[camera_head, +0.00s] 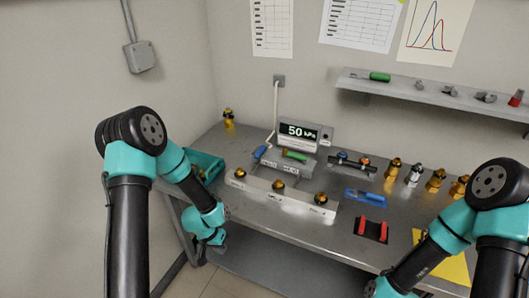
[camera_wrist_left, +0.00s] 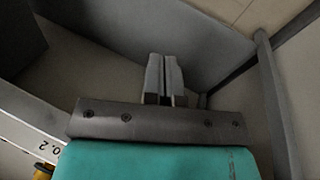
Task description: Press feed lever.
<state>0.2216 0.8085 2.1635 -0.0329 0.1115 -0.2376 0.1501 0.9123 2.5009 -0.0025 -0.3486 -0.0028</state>
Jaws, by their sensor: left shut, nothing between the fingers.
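A grey device with a "50 kPa" display (camera_head: 299,135) stands at the back of the bench. At its front are a blue-handled lever (camera_head: 261,151) and a green-handled lever (camera_head: 294,155); their labels are too small to read, so I cannot tell which is the feed lever. My left gripper (camera_head: 218,248) hangs low at the bench's front left edge, well apart from both levers. In the left wrist view its fingers (camera_wrist_left: 164,62) are shut together and empty. My right arm reaches down out of the head view; its gripper is hidden.
A pale bar (camera_head: 279,197) with brass-coloured knobs lies between my left gripper and the device. A teal bin (camera_head: 206,163) sits at the bench's left. A blue tool (camera_head: 364,197), a red-sided holder (camera_head: 370,230) and several brass fittings (camera_head: 393,169) occupy the right.

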